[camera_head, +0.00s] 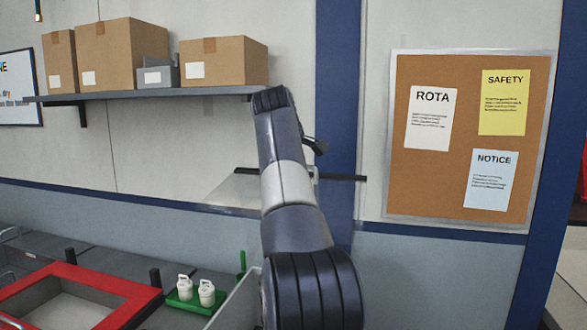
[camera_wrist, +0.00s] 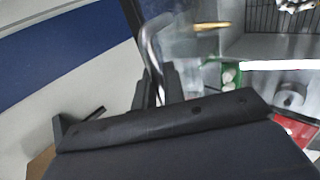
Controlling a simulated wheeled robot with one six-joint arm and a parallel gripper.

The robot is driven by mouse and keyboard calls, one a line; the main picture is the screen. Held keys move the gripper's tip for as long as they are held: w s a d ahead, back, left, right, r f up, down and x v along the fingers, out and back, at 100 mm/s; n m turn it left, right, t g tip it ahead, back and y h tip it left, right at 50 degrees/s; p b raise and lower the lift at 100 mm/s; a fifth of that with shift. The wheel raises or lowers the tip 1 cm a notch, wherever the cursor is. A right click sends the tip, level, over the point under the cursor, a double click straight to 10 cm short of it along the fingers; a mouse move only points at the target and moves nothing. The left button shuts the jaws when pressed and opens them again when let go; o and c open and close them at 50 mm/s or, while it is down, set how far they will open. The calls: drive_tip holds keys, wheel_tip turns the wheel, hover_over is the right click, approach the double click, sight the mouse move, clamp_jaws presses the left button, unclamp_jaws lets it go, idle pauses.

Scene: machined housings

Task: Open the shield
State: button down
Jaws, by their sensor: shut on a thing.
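The shield is a clear panel with a dark edge bar (camera_head: 345,178), which shows on both sides of my arm in the head view. In the wrist view its see-through sheet (camera_wrist: 185,50) lies beyond the fingers. A grey metal bar handle (camera_wrist: 150,42) runs down between the two dark fingers of my gripper (camera_wrist: 158,88), which is shut on it. In the head view my arm hides most of the gripper and the handle. The wrist housing covers the lower part of the wrist view.
A red-rimmed frame (camera_head: 122,308) and a green tray (camera_head: 184,303) with white parts (camera_head: 206,293) are at lower left. A shelf (camera_head: 150,94) with cardboard boxes (camera_head: 222,62) hangs above. A notice board (camera_head: 468,207) is on the right wall.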

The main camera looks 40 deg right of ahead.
drive_tip(key=c, duration=1.6)
unclamp_jaws()
drive_tip(key=shift+c, duration=0.2)
drive_tip(key=v, duration=1)
drive_tip(key=shift+a+r, duration=0.2)
drive_tip(key=shift+r, duration=0.05)
drive_tip(key=shift+d+f, duration=0.1)
drive_tip(key=x, duration=1)
drive_tip(key=shift+d+f, duration=0.1)
drive_tip(key=shift+f, duration=0.15)
